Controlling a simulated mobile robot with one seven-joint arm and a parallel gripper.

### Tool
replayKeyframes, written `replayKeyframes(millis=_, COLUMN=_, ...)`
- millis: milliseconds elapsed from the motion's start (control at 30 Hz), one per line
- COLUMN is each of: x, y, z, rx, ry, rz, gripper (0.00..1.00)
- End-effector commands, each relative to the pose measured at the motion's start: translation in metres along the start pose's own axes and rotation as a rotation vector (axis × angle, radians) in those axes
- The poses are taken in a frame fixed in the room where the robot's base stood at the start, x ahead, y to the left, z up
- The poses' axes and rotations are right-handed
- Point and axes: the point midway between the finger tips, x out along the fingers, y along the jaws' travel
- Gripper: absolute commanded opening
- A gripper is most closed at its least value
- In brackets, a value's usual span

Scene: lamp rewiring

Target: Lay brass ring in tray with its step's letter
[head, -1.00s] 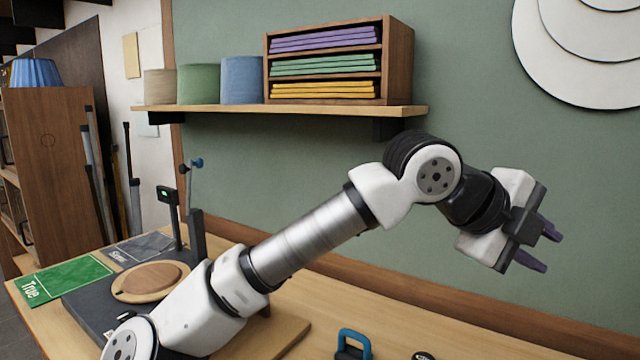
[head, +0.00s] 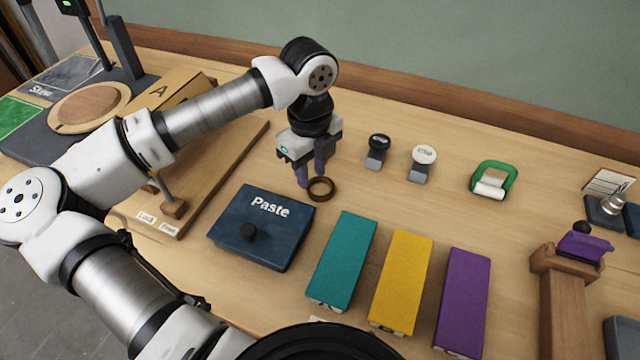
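The brass ring (head: 321,189), dark brownish, lies on the table right of the blue "Paste" box. My gripper (head: 312,178) points down at the ring's left and far side. Its two purple fingers are apart, with the fingertips close to the ring's rim; I cannot tell whether they touch it. No tray marked with a step's letter is clear. A tan board (head: 160,100) with a letter "A" stands at the left, partly behind my arm. A dark tray-like thing (head: 622,335) is cut off at the lower right edge.
The "Paste" box (head: 225,228) has a black knob. Teal (head: 343,258), yellow (head: 402,280) and purple (head: 463,300) blocks stand in front. Two stamp-like pieces (head: 377,150) (head: 422,162), a green-handled thing (head: 494,180) and a wooden post (head: 563,300) are rightward.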

Motion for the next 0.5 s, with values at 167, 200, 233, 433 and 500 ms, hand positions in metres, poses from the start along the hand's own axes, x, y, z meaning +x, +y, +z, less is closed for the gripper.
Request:
replayKeyframes(millis=167, x=0.010, y=0.000, z=0.000, rx=0.000, ry=0.003, rz=-0.001, gripper=0.30)
replayKeyframes(millis=200, x=0.014, y=-0.001, z=0.000, rx=0.000, ry=0.005, rz=-0.001, gripper=0.30)
replayKeyframes(millis=233, x=0.018, y=-0.001, z=0.000, rx=0.000, ry=0.004, rz=-0.001, gripper=0.30)
replayKeyframes(millis=433, x=0.047, y=-0.001, z=0.000, rx=0.001, ry=0.003, rz=-0.002, gripper=0.30)
replayKeyframes(millis=500, x=0.053, y=-0.001, z=0.000, rx=0.001, ry=0.002, rz=-0.002, gripper=0.30)
